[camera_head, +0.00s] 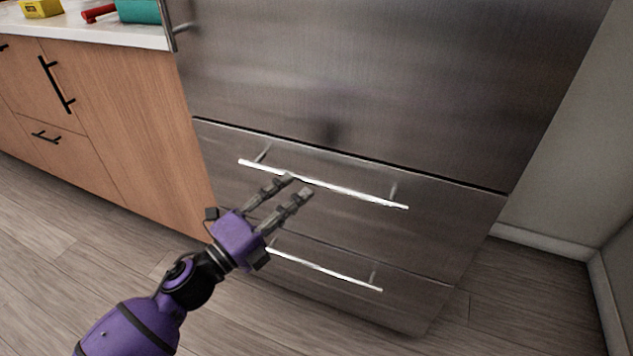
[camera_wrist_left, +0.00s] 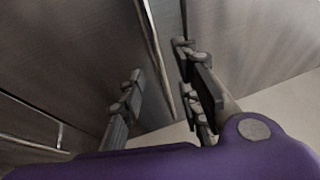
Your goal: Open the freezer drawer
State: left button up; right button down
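The steel fridge's lower part has two freezer drawers, an upper drawer (camera_head: 440,212) and a lower drawer (camera_head: 410,305). Each has a long bright bar handle. My left gripper (camera_head: 297,185) is at the upper drawer's handle (camera_head: 350,192), near the left half of the bar. Its two fingers are apart. In the left wrist view the bar (camera_wrist_left: 155,50) runs between the spread fingers of the gripper (camera_wrist_left: 160,62), and I see no clear contact. Both drawers look closed. The lower drawer's handle (camera_head: 325,270) is partly hidden behind my gripper. My right gripper is not in view.
The fridge door (camera_head: 400,80) above is shut. Wooden cabinets (camera_head: 120,120) with a white counter (camera_head: 90,30) stand at the left. A grey wall (camera_head: 575,170) is close on the right. The wood floor (camera_head: 60,260) in front is clear.

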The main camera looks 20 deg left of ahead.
aim_at(313, 179)
pick_arm(q)
jog(key=x, duration=0.6)
jog(key=shift+f+b, duration=0.15)
jog(key=shift+b, duration=0.2)
grip_shut()
